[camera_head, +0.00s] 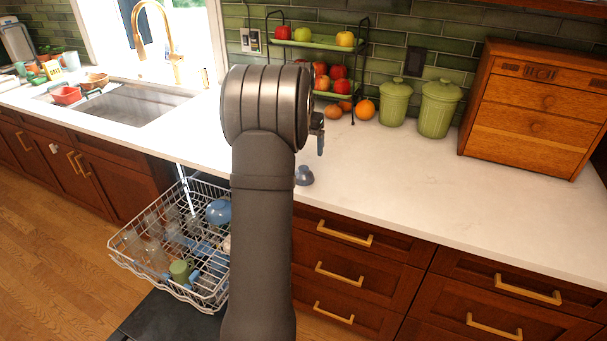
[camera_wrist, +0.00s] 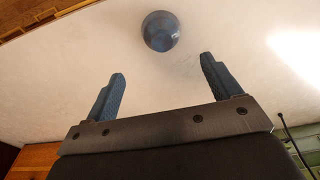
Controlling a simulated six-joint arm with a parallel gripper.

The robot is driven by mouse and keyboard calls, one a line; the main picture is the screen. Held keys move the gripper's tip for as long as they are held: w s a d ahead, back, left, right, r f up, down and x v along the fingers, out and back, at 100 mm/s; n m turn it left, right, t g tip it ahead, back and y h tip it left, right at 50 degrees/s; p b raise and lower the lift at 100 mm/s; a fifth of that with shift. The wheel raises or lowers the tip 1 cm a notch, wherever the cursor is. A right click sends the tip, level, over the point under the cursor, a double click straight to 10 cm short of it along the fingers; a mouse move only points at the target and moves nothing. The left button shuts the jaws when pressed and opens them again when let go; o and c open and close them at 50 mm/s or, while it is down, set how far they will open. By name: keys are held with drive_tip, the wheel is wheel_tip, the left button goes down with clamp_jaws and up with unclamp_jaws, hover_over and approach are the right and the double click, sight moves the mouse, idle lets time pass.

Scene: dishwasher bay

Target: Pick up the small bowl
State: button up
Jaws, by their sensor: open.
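A small blue-grey bowl (camera_head: 304,176) sits on the white countertop near its front edge, just right of my arm in the head view. Whether it is upright or upside down is hard to tell. In the wrist view the bowl (camera_wrist: 161,31) lies beyond my fingertips, roughly centred between them. My gripper (camera_wrist: 162,68) is open and empty, with its two blue fingers wide apart and clear of the bowl. In the head view my gripper (camera_head: 318,133) is mostly hidden behind my arm, with a fingertip showing above the counter.
A pulled-out dishwasher rack (camera_head: 135,266) holds a blue bowl (camera_head: 219,211), a green cup (camera_head: 180,271) and glasses. Behind are a tiered fruit stand (camera_head: 315,45), green canisters (camera_head: 438,108) and a wooden box (camera_head: 535,108). The counter right of the bowl is clear.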

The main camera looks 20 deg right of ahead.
drive_tip(key=f, duration=0.6)
drive_tip(key=w+f, duration=0.1)
drive_tip(key=f, duration=0.2)
drive_tip(key=shift+d+f, duration=0.15)
drive_tip(key=shift+f, duration=0.25)
drive_tip(key=c, duration=1.1)
drive_tip(key=shift+o, duration=0.2)
drive_tip(key=shift+r, duration=0.1)
wheel_tip(320, 180, up, 4)
drive_tip(key=s+d+r, duration=0.6)
drive_tip(key=s, duration=0.3)
drive_tip(key=shift+s+d+r, duration=0.25)
drive_tip(key=shift+s+r, duration=0.1)
drive_tip(key=shift+r, duration=0.05)
